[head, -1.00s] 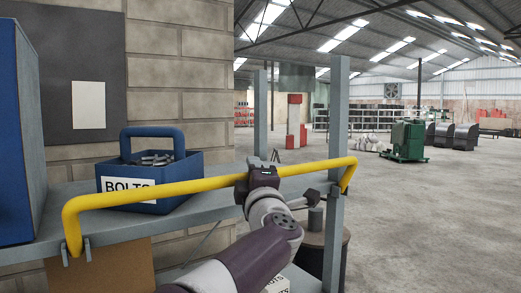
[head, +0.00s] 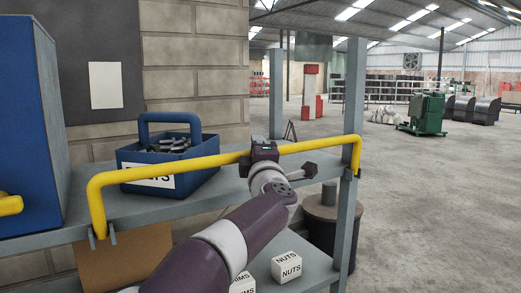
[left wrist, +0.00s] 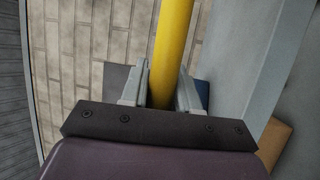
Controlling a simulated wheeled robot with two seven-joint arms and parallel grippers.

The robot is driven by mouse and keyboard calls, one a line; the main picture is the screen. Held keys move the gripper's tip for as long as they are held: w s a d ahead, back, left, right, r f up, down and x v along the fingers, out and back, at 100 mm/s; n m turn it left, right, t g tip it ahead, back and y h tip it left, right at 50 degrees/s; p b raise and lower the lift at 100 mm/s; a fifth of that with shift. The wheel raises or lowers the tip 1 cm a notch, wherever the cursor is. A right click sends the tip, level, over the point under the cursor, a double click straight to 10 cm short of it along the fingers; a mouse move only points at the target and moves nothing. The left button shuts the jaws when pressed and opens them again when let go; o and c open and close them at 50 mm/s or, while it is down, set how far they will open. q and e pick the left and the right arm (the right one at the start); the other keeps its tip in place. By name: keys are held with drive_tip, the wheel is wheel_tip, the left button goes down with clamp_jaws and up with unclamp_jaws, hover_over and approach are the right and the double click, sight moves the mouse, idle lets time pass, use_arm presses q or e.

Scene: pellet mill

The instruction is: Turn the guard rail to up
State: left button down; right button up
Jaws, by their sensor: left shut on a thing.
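The guard rail (head: 215,163) is a yellow bent tube along the front edge of the shelf. Its long bar runs above the shelf edge, and its short end legs come down to brackets (head: 98,238) there. My left gripper (head: 263,153) is shut on the long bar, right of its middle. In the left wrist view the yellow rail (left wrist: 172,45) passes between the two fingers of the gripper (left wrist: 164,88). The finger pads behind the bar are partly hidden. My right gripper is not in view.
A blue handled bin (head: 205,165) stands on the shelf (head: 150,212) behind the rail. A blue cabinet (head: 30,120) is at left, with another yellow tube end (head: 10,205). A grey post (head: 350,110) is at right. Open floor lies right.

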use_arm(q)
drive_tip(key=shift+w+f, duration=0.2)
drive_tip(key=shift+f, duration=0.55)
drive_tip(key=c, duration=0.9)
unclamp_jaws()
drive_tip(key=shift+c, duration=0.2)
drive_tip(key=shift+w+a+r, duration=0.1)
drive_tip(key=shift+w+a, duration=0.1)
drive_tip(key=shift+a, duration=0.15)
drive_tip(key=shift+s+d+r, duration=0.1)
drive_tip(key=shift+r, duration=0.1)
drive_tip(key=b+v, duration=0.7)
drive_tip(key=v, duration=0.5)
drive_tip(key=shift+s, duration=0.3)
